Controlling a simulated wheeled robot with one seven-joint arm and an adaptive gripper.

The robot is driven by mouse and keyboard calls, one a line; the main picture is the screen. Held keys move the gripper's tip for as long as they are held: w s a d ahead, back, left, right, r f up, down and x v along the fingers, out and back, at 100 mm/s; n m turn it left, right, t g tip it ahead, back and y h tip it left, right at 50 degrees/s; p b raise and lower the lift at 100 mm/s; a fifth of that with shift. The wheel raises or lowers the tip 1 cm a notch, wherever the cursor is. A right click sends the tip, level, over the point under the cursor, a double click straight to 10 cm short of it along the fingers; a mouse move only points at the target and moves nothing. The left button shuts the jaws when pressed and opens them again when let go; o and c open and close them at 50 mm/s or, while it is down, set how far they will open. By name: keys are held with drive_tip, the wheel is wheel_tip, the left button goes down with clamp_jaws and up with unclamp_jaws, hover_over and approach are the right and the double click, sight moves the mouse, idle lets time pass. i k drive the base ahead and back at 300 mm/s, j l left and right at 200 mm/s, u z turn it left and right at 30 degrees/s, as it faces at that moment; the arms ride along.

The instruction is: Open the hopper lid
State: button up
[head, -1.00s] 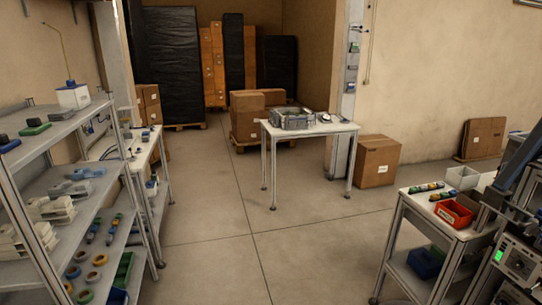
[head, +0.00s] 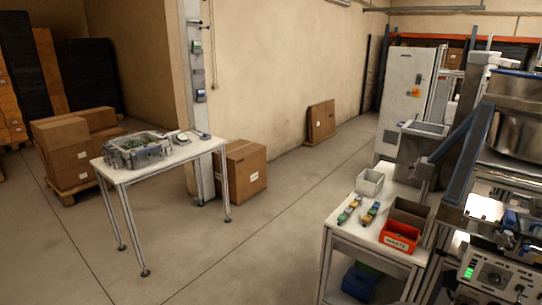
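A large round shiny metal vessel (head: 514,133) stands on the machine at the right edge of the head view, cut off by the frame. It may be the hopper, but I cannot be sure. A dark band or cover (head: 520,88) shows at its top; I cannot tell whether this is a lid. My gripper is not in view.

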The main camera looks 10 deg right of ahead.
sight(405, 129)
drive_tip(key=i+j+z, duration=0.2)
drive_tip(key=z, duration=0.2)
drive_tip(key=i+j+z, duration=0.6)
drive_tip(key=z, duration=0.25)
drive_tip(key=i+j+z, duration=0.1)
drive_tip(key=j+z, duration=0.3)
